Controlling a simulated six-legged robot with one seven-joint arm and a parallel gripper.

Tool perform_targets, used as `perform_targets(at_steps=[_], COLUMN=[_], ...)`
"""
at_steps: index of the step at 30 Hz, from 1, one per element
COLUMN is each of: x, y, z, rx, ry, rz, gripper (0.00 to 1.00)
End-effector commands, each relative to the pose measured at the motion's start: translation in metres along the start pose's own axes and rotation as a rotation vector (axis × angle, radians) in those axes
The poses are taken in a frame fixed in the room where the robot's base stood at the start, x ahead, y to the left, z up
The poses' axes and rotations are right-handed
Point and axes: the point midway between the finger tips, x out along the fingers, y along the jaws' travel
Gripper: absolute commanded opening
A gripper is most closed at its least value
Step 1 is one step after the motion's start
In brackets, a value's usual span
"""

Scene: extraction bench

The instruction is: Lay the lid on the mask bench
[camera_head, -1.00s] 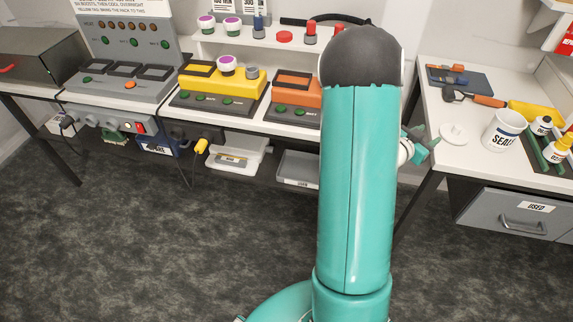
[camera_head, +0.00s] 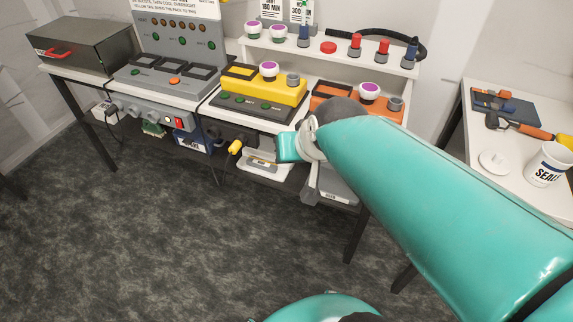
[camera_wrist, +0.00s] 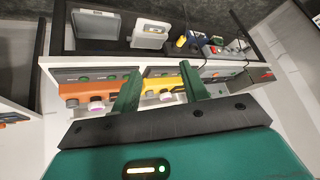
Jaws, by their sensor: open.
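A white round lid (camera_head: 494,161) with a small knob lies flat on the white right-hand bench (camera_head: 487,196), left of a white tub marked SEAL. No label shows which bench is the mask bench. My gripper shows in the wrist view (camera_wrist: 160,88) with its two green fingers apart and nothing between them. In the head view my arm's end is in front of the left bench, below the yellow and orange stations and well left of the lid; the fingers are hidden there.
The SEAL tub (camera_head: 548,164) stands close to the lid. Tools lie on a dark mat (camera_head: 507,106) behind. The left bench carries a grey panel (camera_head: 175,78), a yellow station (camera_head: 263,90) and an orange station (camera_head: 345,92) with purple-topped jars. A floor gap separates the benches.

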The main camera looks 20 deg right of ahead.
Motion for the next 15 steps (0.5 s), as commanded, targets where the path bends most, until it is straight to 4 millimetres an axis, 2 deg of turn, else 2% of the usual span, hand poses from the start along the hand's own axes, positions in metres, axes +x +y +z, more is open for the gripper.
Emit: perform_targets(at_steps=[1,3,6,9,15], x=[-0.016,-0.031,-0.045,-0.051,-0.052], y=[-0.011,-0.018,-0.022,-0.022,-0.022], z=[0.015,0.034,0.053,0.062,0.063], rx=[-0.06,-0.124,-0.182,-0.207,-0.208], ry=[-0.027,-0.07,-0.114,-0.135,-0.139], rz=[-0.003,0.005,0.021,0.031,0.032], gripper=[0.44,0.44,0.44,0.44,0.44])
